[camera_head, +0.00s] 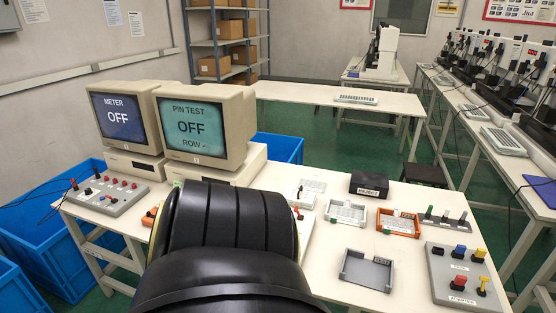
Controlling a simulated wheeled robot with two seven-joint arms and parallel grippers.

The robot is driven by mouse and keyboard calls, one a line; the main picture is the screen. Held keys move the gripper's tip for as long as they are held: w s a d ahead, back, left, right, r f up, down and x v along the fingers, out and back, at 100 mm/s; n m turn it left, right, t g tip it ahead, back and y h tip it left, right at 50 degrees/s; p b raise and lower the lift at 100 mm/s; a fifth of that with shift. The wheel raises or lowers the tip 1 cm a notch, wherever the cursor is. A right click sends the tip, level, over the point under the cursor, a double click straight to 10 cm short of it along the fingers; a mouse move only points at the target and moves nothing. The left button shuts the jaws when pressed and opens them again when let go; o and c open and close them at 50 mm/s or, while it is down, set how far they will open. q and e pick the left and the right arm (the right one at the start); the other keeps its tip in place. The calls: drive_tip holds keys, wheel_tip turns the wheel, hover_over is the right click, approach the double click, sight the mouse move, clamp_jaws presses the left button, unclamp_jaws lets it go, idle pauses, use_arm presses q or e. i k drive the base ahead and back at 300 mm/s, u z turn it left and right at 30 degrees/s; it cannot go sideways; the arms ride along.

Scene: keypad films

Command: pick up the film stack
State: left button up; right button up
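No film stack can be told for certain. A pale, low tray (345,212) with small dark marks on it lies mid-table; whether it holds films is too small to tell. An orange tray (398,222) with pale contents sits to its right. A grey, open-fronted tray (367,270) nearer the front looks empty. A large black ribbed arm part, which seems to be mine, fills the lower centre and hides part of the table. Neither gripper shows.
Two monitors, reading METER OFF (121,117) and PIN TEST OFF (192,127), stand at the table's left. A black box (369,185) stands toward the back. A grey adapter panel (466,277) with coloured plugs is at right. A button panel (108,194) lies left.

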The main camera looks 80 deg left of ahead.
sight(301, 198)
drive_tip(key=u, duration=1.4)
drive_tip(key=i, duration=0.3)
drive_tip(key=u, duration=1.05)
